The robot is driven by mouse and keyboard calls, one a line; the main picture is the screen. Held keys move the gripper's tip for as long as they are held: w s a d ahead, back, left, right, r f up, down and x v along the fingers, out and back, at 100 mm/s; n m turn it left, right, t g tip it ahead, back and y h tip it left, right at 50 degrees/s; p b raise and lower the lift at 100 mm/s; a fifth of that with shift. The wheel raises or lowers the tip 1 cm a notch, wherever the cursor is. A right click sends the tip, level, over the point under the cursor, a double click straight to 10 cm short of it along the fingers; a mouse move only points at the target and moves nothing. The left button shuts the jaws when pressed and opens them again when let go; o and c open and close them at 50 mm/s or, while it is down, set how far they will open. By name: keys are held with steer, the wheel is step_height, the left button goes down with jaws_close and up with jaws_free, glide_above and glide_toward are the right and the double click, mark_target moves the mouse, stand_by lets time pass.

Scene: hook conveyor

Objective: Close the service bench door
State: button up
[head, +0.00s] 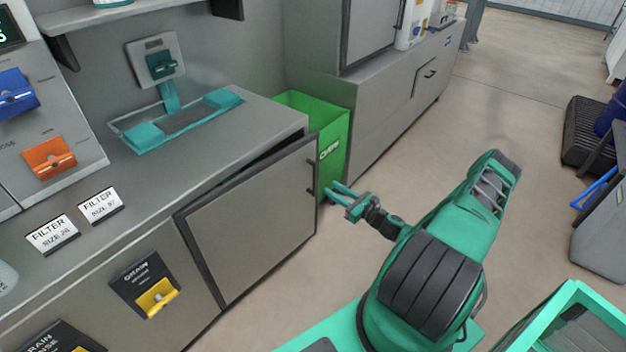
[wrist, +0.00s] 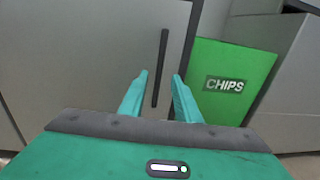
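The service bench door (head: 255,220) is a grey panel with a dark frame, standing ajar, with a dark gap along its top edge. Its dark upright bar handle (head: 311,176) is near the panel's right edge. My gripper (head: 330,191) is just right of the handle, its teal fingers apart and pointing at the door. In the wrist view the door (wrist: 95,60) fills the left side. The handle (wrist: 161,65) runs down between the two open fingertips (wrist: 160,76). I cannot tell whether the fingers touch it.
A green bin (head: 333,150) marked CHIPS stands beside the bench, just behind the door's free edge. The grey bench top (head: 220,150) carries a teal fixture (head: 180,120). Open floor (head: 420,150) lies right of the door. A teal-framed cart (head: 560,310) is at lower right.

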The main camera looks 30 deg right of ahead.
mark_target(316, 178)
steer(key=x, duration=1)
steer(key=shift+w+a, duration=0.1)
steer(key=shift+w, duration=0.15)
jaws_close()
